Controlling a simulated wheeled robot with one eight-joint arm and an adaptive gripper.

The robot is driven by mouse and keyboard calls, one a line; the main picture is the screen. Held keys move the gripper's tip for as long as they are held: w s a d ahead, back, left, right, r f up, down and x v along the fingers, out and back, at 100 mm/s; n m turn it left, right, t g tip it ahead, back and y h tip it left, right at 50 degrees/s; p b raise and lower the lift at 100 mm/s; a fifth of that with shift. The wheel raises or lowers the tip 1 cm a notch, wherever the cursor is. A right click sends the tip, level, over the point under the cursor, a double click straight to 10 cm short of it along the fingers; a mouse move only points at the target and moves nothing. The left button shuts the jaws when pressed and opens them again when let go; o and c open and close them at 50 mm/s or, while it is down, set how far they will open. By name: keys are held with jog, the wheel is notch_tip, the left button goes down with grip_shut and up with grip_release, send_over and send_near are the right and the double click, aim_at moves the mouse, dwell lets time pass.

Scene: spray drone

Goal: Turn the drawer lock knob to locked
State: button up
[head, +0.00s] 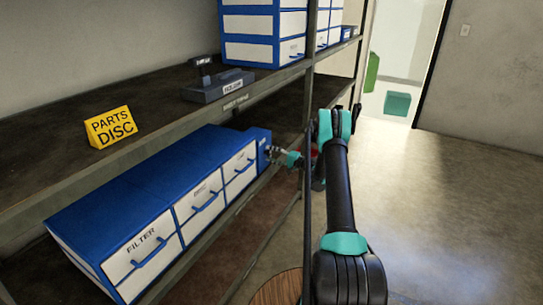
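A blue drawer unit (130,187) with white fronts lies on the lower shelf. One drawer front reads FILTER (142,262); the other labels are too small to read. A small blue housing (262,136) stands at the unit's far right end. My gripper (272,151) is at the front of this housing, reaching in from the right. Its fingers are small and partly overlap the housing, so I cannot tell whether they are open or shut, or touching it. The lock knob cannot be made out; it may be hidden by the fingers.
A yellow PARTS DISC sign (110,127) and a dark labelled holder (218,86) stand on the shelf above. Another blue-and-white drawer unit (262,25) is higher up. A shelf post (308,75) stands close to my arm. Open floor (450,190) lies to the right.

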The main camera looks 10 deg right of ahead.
jog(key=v, duration=1.2)
jog(key=shift+r, duration=0.1)
jog(key=s+a+r+n+g+h, duration=0.25)
jog(key=s+a+r, duration=0.35)
jog(key=s, duration=0.3)
jog(key=s+a+r+n+g+h, duration=0.1)
jog(key=s+a+r+g+h, duration=0.35)
jog(key=s, duration=0.45)
jog(key=s+d+n+h, duration=0.1)
jog(key=s+d+h, duration=0.1)
jog(key=s, duration=1.3)
jog(key=s+d+n+h, duration=0.2)
jog(key=s+h, duration=0.3)
jog(key=s, duration=1)
jog(key=shift+s+d+f+t+h, duration=0.15)
jog(key=shift+d+f+t+h, duration=0.15)
jog(key=shift+d, duration=0.05)
jog(key=shift+n, duration=0.25)
